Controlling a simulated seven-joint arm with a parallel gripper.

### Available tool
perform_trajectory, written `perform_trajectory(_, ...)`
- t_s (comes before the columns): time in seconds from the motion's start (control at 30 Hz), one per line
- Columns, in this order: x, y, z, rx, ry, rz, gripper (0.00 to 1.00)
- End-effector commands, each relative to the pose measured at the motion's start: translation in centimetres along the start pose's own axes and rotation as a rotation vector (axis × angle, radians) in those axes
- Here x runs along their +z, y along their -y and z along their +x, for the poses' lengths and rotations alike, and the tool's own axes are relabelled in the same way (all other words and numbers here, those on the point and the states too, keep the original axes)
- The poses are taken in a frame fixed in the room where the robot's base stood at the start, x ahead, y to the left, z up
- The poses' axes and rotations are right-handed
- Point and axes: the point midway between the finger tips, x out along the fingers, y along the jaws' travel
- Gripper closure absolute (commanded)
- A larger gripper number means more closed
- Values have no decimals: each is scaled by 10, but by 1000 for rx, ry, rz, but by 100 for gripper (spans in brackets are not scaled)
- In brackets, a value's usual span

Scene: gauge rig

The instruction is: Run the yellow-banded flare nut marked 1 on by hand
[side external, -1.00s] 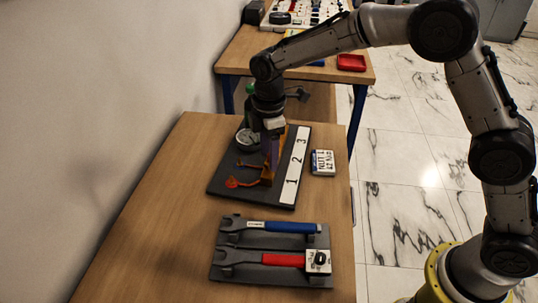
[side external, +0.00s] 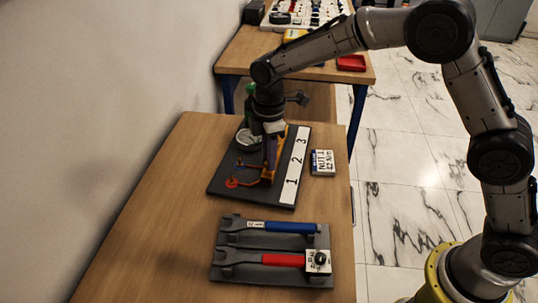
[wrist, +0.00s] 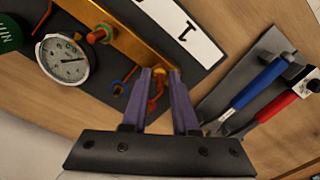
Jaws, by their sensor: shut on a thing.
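The dark gauge rig board (side external: 222,181) carries a brass block (wrist: 135,42) beside a white strip marked 1, 2, 3 (side external: 290,182). My gripper (wrist: 161,74) has its purple fingers at the block's end near the digit 1. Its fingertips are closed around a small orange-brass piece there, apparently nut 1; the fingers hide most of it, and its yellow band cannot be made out. Copper-coloured tubes run from the block, one with a red end (side external: 231,183) and one with a blue end (wrist: 117,88). My gripper (side external: 269,170) points down over the board.
A round gauge (wrist: 65,59) sits on the board. A grey holder (side external: 226,225) with a blue-handled wrench (side external: 282,227) and a red-handled wrench (side external: 280,260) lies in front. A small labelled box (side external: 322,162) stands to the right. The table's left front is clear.

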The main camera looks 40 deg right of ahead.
Motion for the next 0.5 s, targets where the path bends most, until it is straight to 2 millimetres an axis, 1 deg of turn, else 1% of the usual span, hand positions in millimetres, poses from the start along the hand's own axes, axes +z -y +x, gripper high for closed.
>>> perform_trajectory(0.27, 0, 0, 0, -1, 1, 62, 100)
perform_trajectory(0.5, 0, 0, -1, 0, 1, 226, 100)
